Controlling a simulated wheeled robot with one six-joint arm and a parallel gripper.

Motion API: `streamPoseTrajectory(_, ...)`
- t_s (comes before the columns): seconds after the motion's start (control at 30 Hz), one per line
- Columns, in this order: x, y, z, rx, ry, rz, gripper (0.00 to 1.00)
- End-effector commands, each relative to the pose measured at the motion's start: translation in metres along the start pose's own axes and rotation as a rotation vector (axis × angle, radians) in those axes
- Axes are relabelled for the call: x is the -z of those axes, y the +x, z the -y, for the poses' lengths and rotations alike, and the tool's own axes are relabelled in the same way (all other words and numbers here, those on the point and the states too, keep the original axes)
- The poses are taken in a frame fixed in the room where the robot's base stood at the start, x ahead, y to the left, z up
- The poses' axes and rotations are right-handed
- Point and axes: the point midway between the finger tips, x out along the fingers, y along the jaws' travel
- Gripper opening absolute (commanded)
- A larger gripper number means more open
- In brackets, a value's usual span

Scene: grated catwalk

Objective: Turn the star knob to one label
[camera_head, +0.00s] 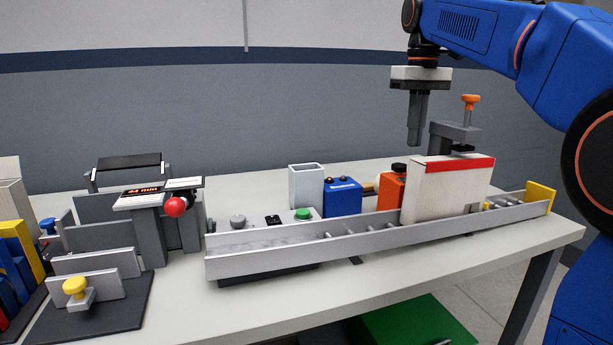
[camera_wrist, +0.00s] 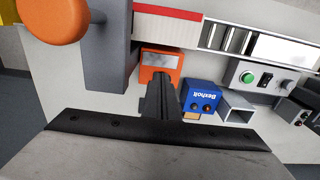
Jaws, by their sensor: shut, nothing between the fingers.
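My gripper (camera_head: 414,138) points straight down with its fingers together and empty, high above the back right of the table. In the wrist view its dark fingers (camera_wrist: 158,102) overlap the orange box (camera_wrist: 162,64). In the head view the orange box (camera_head: 390,190) has a black knob (camera_head: 398,167) on top, below and left of my fingertips. In the wrist view that knob does not show clearly; my fingers may cover it. I cannot make out a star shape or position labels. A small grey knob (camera_head: 238,221) sits on the conveyor's control panel, also in the wrist view (camera_wrist: 287,85).
A clamp with an orange knob (camera_head: 470,101) stands right of my gripper. A white, red-topped box (camera_head: 450,192) sits on the conveyor (camera_head: 280,257). A blue box (camera_head: 342,198) and an open grey bin (camera_head: 306,187) stand left.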

Motion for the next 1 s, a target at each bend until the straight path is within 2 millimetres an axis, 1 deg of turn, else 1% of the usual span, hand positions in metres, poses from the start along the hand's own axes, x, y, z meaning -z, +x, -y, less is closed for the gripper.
streamPoseTrajectory(0.3,-0.001,0.036,0.0,0.001,0.0,0.003,0.0)
streamPoseTrajectory(0.5,0.0,0.053,0.0,0.0,0.0,0.001,0.0)
streamPoseTrajectory(0.7,-0.001,0.061,0.0,0.0,0.0,0.0,0.0)
streamPoseTrajectory(1.0,0.0,0.062,0.0,0.0,0.0,0.0,0.0)
